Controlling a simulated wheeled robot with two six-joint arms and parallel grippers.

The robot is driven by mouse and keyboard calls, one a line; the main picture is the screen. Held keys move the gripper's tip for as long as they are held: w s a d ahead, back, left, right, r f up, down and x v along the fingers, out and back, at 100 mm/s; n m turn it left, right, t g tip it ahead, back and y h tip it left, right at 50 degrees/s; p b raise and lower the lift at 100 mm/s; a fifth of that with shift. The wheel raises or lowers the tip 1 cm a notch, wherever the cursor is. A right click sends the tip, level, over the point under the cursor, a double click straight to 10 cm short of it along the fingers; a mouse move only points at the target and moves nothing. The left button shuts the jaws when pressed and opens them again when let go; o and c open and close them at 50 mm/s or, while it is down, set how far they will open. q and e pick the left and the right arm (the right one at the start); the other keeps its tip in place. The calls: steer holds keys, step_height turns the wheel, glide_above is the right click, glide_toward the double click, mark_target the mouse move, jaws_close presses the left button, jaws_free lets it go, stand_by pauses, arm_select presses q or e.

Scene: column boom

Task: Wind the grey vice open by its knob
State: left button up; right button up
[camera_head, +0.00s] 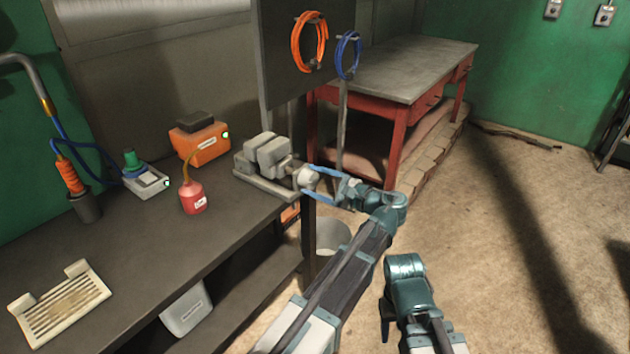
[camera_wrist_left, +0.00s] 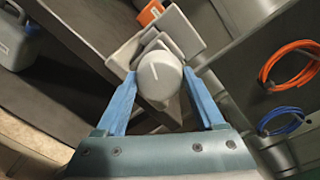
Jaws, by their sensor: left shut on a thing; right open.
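The grey vice (camera_head: 265,160) stands at the right end of the dark workbench, its knob facing right toward me. The pale round knob (camera_head: 306,179) sits between the blue fingers of my left gripper (camera_head: 306,180), which is shut on it. In the left wrist view the knob (camera_wrist_left: 160,76) shows a short white mark on its face, with one finger of the left gripper (camera_wrist_left: 160,90) on each side. The vice body (camera_wrist_left: 150,42) is partly hidden behind the knob there. My right gripper (camera_head: 385,320) is low in the head view, apart from the bench, and its fingers are mostly hidden.
On the bench are a red oil can (camera_head: 193,197), an orange box (camera_head: 200,142), a soldering station (camera_head: 146,182) and a cream rack (camera_head: 60,305). Orange (camera_head: 309,42) and blue (camera_head: 347,55) cable coils hang on a dark panel behind the vice. A bucket (camera_head: 333,236) stands below.

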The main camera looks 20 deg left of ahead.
arm_select(q)
steer(key=n, duration=0.5)
steer(key=shift+s, duration=0.1)
steer(key=n, duration=0.4)
steer(key=shift+n+t, duration=0.3)
steer(key=shift+t, duration=0.1)
steer(key=n, duration=0.4)
steer(key=shift+s+f+t+h, duration=0.1)
steer(key=shift+t+h, duration=0.2)
steer(key=n+b, duration=0.1)
steer(key=n, duration=0.4)
steer(key=shift+n, duration=0.3)
steer(key=n, duration=0.5)
steer(key=shift+f+b, duration=0.1)
steer(key=shift+b, duration=0.3)
steer(key=n+y, duration=0.1)
steer(key=n, duration=0.4)
steer(key=shift+b, duration=0.3)
steer(key=n, duration=0.5)
steer(key=shift+n, duration=0.4)
steer(key=n, duration=0.4)
steer(key=shift+n+b, duration=0.3)
steer(key=shift+n, duration=0.4)
